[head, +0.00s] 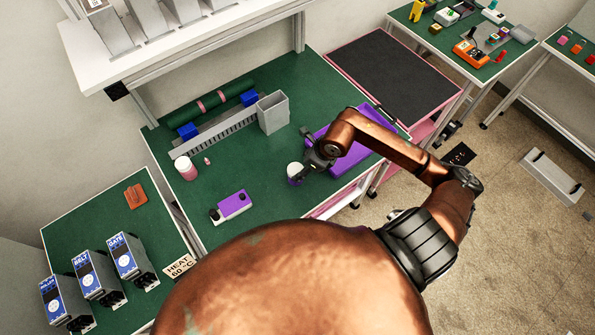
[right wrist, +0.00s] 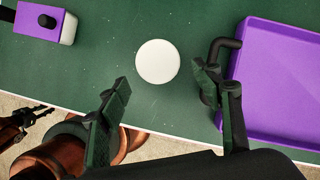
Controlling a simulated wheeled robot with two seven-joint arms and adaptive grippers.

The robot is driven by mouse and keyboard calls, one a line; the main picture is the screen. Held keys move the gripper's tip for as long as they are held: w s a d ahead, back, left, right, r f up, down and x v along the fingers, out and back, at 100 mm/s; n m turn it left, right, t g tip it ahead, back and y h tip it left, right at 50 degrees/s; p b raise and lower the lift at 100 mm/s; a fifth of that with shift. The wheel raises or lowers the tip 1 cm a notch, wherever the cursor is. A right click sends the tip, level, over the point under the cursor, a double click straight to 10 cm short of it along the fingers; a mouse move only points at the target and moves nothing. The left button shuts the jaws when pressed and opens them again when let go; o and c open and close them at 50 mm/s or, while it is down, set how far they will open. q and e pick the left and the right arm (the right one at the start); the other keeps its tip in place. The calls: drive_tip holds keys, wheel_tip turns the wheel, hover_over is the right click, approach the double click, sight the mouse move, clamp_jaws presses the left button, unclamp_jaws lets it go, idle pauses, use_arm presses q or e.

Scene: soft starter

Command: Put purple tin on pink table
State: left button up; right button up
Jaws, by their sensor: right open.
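The purple tin (head: 293,180) has a white top and stands upright on the green worktop (head: 255,190) near its front edge. In the right wrist view its round white top (right wrist: 157,62) lies just beyond the fingertips. My right gripper (head: 304,173) is open close beside the tin. In the right wrist view my right gripper (right wrist: 162,80) has its fingers spread, with nothing held between them. The pink-edged table (head: 352,41) with a dark top is behind and to the right. What looks like my left gripper (right wrist: 30,120) shows small at the left edge; its jaws are unclear.
A purple tray (head: 371,123) with dark handles lies right of the tin, partly behind my arm. A purple-topped box (head: 234,204), a pale pink-and-white tin (head: 186,169) and a grey open bin (head: 272,113) share the worktop. The dark table top (head: 395,75) looks clear.

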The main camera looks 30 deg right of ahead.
drive_tip(key=v, duration=0.4)
